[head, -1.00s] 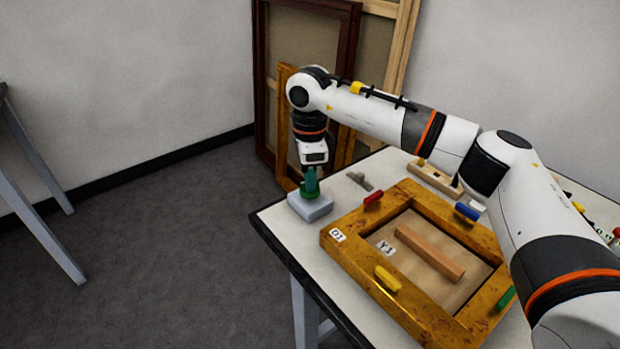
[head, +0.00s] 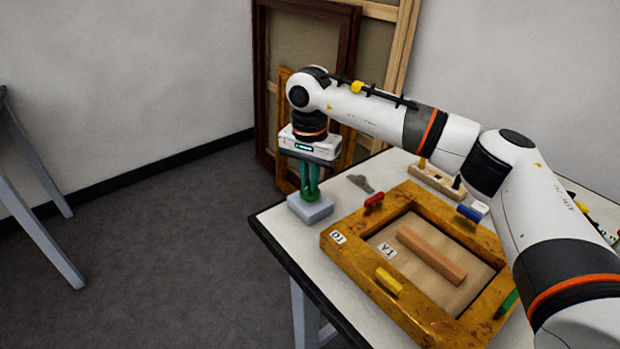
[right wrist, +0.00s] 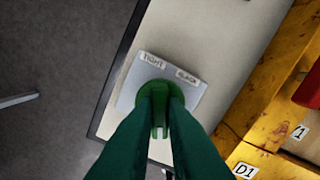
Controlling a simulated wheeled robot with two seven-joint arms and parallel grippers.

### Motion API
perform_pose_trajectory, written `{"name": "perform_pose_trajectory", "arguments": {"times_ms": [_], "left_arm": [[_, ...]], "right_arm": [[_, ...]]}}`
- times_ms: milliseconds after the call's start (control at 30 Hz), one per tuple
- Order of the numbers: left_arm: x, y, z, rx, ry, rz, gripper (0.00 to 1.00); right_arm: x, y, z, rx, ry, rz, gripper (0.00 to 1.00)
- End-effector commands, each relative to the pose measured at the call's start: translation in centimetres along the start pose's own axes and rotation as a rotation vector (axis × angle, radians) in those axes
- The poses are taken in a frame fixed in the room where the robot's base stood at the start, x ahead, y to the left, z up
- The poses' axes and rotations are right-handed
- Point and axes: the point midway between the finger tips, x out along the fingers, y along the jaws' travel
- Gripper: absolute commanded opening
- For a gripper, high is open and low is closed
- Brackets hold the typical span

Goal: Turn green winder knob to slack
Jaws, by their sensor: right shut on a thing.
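The green winder knob (right wrist: 159,132) sits on a light grey block (head: 322,208) at the table's far left corner. In the right wrist view the block (right wrist: 190,93) bears two labels, one reading TIGHT (right wrist: 153,60) and one that seems to read SLACK (right wrist: 187,77). My right gripper (head: 311,196) points straight down with its green fingers shut on the knob. In the right wrist view the fingers hide much of the knob, so its exact pointing is hard to tell. My left gripper is not in view.
A gilt frame (head: 345,257) with colored clamps and a wooden bar (head: 430,254) lies right of the block. A small grey piece (head: 360,183) lies behind it. Large frames (head: 305,45) lean on the wall. The table's left edge is close to the block.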

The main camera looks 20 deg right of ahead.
Motion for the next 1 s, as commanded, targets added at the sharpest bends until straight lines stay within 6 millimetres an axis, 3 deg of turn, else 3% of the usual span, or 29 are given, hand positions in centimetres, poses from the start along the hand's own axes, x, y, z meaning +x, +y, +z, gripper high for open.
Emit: {"name": "perform_pose_trajectory", "arguments": {"times_ms": [1000], "left_arm": [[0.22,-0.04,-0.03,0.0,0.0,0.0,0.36]], "right_arm": [[-0.3,0.07,0.12,-0.957,-0.006,0.004,0.0]]}}
